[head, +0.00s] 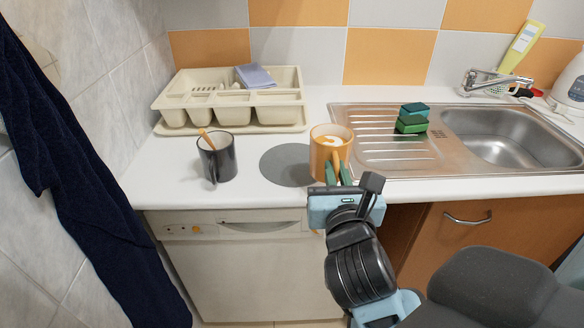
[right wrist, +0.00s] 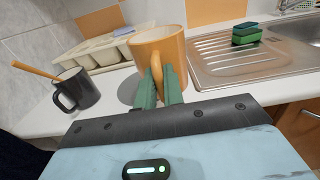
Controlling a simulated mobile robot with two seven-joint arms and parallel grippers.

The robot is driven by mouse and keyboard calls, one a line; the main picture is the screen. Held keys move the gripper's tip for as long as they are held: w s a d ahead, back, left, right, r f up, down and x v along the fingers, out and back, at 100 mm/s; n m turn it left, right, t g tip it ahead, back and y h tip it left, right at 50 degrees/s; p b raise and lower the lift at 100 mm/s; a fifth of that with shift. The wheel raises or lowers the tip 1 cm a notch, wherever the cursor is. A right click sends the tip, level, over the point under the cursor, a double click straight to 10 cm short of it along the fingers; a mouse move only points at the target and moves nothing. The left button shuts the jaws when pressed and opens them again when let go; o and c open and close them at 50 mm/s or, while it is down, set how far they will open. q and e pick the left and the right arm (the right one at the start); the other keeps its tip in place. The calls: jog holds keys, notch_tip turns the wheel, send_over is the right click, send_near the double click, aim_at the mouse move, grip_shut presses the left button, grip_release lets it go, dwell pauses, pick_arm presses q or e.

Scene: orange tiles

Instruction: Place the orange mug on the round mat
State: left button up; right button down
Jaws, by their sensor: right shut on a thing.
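The orange mug (head: 331,150) is upright at the right edge of the round grey mat (head: 285,166), overlapping it in the head view. It also shows in the right wrist view (right wrist: 160,52). I cannot tell whether its base touches the mat or the counter. My right gripper (head: 338,174) is shut on the mug's handle, with green fingers on either side of it, clear in the right wrist view (right wrist: 160,84). The mat is partly hidden behind the mug. My left gripper is not in view.
A dark mug (head: 217,160) with an orange-handled utensil stands left of the mat. A cream cutlery tray (head: 290,128) is behind. To the right is a steel sink (head: 372,166) with green sponges (head: 412,120) on its drainer. A dark cloth hangs at far left.

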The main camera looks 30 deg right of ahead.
jog(key=w, duration=0.3)
jog(key=w+b, duration=0.1)
jog(key=w, duration=0.3)
jog(key=w+b, duration=0.1)
jog(key=w, duration=0.2)
jog(key=shift+w+a+f, duration=0.2)
jog(key=shift+w+f, duration=0.1)
jog(key=shift+w, duration=0.3)
jog(key=shift+w+f, duration=0.15)
jog(key=shift+w, duration=0.2)
notch_tip(320, 180, down, 3)
jog(key=shift+f+b, duration=0.15)
jog(key=shift+b, duration=0.35)
jog(key=shift+f, duration=0.15)
jog(key=c, duration=1.9)
grip_release()
jog(key=shift+f, duration=0.1)
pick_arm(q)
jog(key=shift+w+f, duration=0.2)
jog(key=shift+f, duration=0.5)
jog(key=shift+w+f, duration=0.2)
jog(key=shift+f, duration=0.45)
pick_arm(e)
jog(key=o, duration=0.4)
